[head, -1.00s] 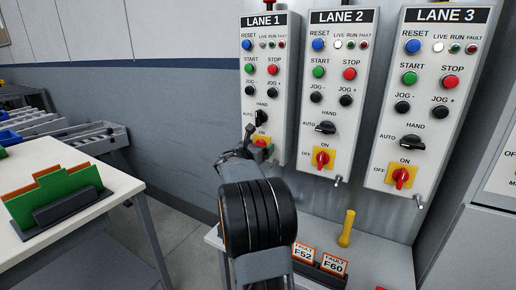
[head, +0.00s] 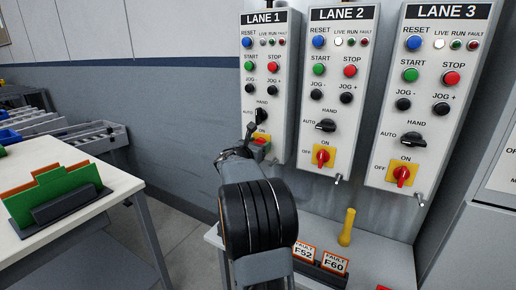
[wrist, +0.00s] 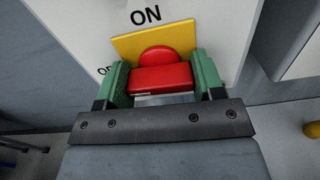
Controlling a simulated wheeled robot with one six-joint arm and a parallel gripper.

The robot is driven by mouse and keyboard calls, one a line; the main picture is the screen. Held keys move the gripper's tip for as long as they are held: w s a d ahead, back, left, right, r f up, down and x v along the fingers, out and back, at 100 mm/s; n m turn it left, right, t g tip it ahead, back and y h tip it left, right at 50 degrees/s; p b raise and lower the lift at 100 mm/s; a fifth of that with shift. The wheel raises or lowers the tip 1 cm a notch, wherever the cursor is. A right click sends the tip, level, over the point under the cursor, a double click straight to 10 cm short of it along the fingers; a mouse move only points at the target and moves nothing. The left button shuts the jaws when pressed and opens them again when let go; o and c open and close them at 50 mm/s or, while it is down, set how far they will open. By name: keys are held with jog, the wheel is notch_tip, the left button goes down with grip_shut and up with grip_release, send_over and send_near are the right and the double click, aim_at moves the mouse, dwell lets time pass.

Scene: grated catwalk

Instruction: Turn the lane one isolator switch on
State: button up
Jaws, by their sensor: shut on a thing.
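The lane one isolator switch has a red knob (wrist: 160,77) on a yellow plate (wrist: 128,46), with ON printed above and part of OFF at the left. My gripper (wrist: 161,84) has its green fingertips on both sides of the red knob and is shut on it. In the head view my gripper (head: 254,146) is at the bottom of the LANE 1 panel (head: 278,101) and hides most of the switch. Part of the yellow plate (head: 262,136) shows there. I cannot tell the knob's exact angle.
The LANE 2 isolator (head: 323,156) and LANE 3 isolator (head: 402,174) are to the right. A black hand/auto selector (head: 262,116) sits just above my gripper. Below are a yellow-handled tool (head: 347,228) and fault cards (head: 334,264). A white table (head: 120,186) stands left.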

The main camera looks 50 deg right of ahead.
jog(key=m+b, duration=0.4)
jog(key=b, duration=0.1)
jog(key=shift+f, duration=0.35)
jog(key=m+b, duration=0.4)
jog(key=b, duration=0.1)
jog(key=shift+m+b, duration=0.3)
jog(key=shift+b, duration=0.05)
jog(key=m+b, duration=0.5)
jog(key=shift+r, duration=0.1)
jog(key=shift+r+m+b, duration=0.15)
jog(key=shift+m+b, duration=1.15)
jog(key=shift+m, duration=0.6)
jog(key=shift+r, duration=0.1)
jog(key=o, duration=0.9)
jog(key=v, duration=1.4)
